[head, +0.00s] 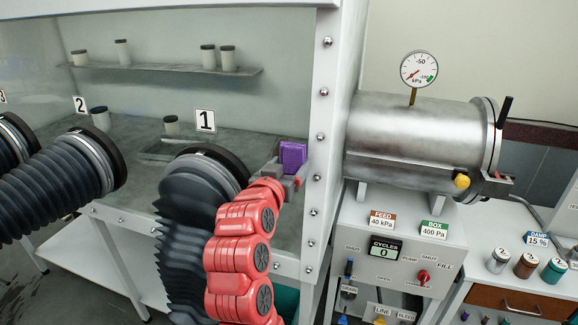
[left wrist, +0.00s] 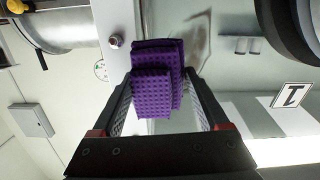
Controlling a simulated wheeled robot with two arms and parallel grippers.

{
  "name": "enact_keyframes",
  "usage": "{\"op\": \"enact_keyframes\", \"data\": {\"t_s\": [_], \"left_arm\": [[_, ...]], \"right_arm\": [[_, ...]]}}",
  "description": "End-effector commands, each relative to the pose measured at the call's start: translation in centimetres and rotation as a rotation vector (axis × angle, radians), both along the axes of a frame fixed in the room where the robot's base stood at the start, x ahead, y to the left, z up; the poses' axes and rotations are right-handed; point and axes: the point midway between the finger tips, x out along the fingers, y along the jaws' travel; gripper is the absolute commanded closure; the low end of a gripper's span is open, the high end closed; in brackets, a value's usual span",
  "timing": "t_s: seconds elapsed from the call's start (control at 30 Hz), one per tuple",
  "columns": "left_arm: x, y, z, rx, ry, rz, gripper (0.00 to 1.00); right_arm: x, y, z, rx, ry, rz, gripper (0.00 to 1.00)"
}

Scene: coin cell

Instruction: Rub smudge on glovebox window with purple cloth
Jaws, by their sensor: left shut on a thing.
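The purple cloth (head: 293,156) is a folded, textured pad at the right end of the glovebox window (head: 270,100), beside the bolted white frame. My left gripper (head: 287,176), on the red arm, is shut on it. The left wrist view shows the cloth (left wrist: 158,80) between the two fingers of the left gripper (left wrist: 158,105). A faint brownish smudge (left wrist: 201,35) shows on the window just beside the cloth in that view. I cannot tell whether the cloth touches the window. My right gripper is out of view.
Black ribbed gloves (head: 60,185) stick out from the window, one close to my left arm. A number 1 label (head: 205,121) is left of the cloth. The metal antechamber cylinder (head: 415,140) and its control panel (head: 395,250) stand at right.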

Motion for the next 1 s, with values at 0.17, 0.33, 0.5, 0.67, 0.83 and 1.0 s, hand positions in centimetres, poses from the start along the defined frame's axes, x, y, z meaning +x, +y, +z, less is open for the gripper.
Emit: {"op": "enact_keyframes", "data": {"t_s": [0.17,0.33,0.5,0.67,0.83,1.0], "left_arm": [[0.3,-0.1,0.0,0.000,-0.001,0.000,0.67],[0.6,-0.2,0.0,-0.001,-0.001,0.000,0.67],[1.0,-0.3,-0.1,-0.001,-0.001,0.001,0.67],[1.3,-0.4,-0.2,0.000,0.000,0.001,0.67],[1.6,-0.5,-0.2,0.000,0.000,0.000,0.67],[1.8,0.0,-0.4,-0.001,0.000,0.001,0.67]], "right_arm": [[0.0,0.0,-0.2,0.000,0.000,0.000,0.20],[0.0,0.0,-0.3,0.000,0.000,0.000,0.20],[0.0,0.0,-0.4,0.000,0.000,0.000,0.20],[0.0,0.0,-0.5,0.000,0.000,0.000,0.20],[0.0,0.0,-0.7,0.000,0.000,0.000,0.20],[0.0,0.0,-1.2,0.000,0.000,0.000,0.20]]}}
